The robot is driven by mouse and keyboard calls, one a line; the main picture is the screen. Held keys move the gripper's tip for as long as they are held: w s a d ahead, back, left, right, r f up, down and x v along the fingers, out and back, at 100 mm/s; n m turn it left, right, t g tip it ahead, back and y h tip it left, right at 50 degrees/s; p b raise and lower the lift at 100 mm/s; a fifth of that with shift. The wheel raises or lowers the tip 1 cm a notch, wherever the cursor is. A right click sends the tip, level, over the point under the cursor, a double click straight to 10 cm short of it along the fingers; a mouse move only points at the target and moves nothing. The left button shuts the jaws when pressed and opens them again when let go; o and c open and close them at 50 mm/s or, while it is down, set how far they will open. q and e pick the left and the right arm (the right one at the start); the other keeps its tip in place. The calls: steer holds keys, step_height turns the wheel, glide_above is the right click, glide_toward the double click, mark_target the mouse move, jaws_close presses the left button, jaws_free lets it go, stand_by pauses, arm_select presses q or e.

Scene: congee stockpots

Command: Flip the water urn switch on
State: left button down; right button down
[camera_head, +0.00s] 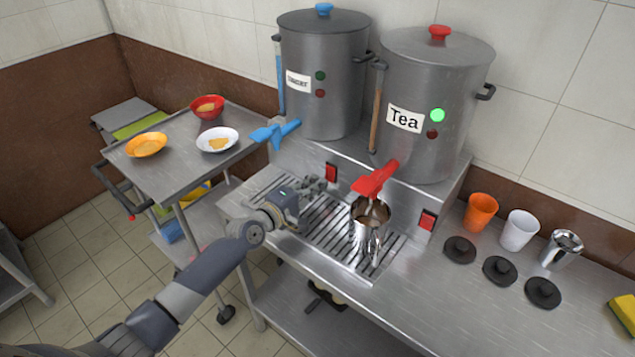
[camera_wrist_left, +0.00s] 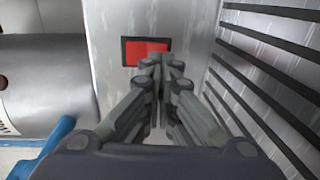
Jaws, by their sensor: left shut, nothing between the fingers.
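The water urn (camera_head: 325,75) is a steel pot with a blue lid knob and a blue tap (camera_head: 276,132), standing on the steel ledge. Its two round lamps look dark. A red rocker switch (camera_head: 331,172) sits in the ledge's front face below it. The switch also shows in the left wrist view (camera_wrist_left: 146,52), straight ahead of the fingers. My left gripper (camera_head: 318,184) is shut and empty, its fingertips just in front of and below the switch. Its fingers (camera_wrist_left: 163,62) overlap the switch's lower right edge in the wrist view; I cannot tell whether they touch.
The tea urn (camera_head: 430,100) with a red tap (camera_head: 376,178) has a lit green lamp and its own red switch (camera_head: 427,220). A metal jug (camera_head: 368,225) stands under that tap on the drip grate. Cups and black lids are at right; a trolley (camera_head: 170,170) with bowls is at left.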

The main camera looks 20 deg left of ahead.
arm_select(q)
steer(key=shift+w+d+f, duration=0.1)
steer(key=shift+w+d, duration=0.1)
steer(key=shift+w, duration=0.45)
arm_select(e)
steer(key=shift+f, duration=0.1)
arm_select(q)
steer(key=shift+w+d+f+b, duration=0.15)
steer(key=shift+w+b, duration=0.1)
steer(key=shift+b, duration=0.2)
arm_select(e)
steer(key=shift+w+a+f, duration=0.15)
steer(key=shift+a+f, duration=0.1)
steer(key=shift+a, duration=0.1)
arm_select(q)
steer(key=shift+s, duration=0.1)
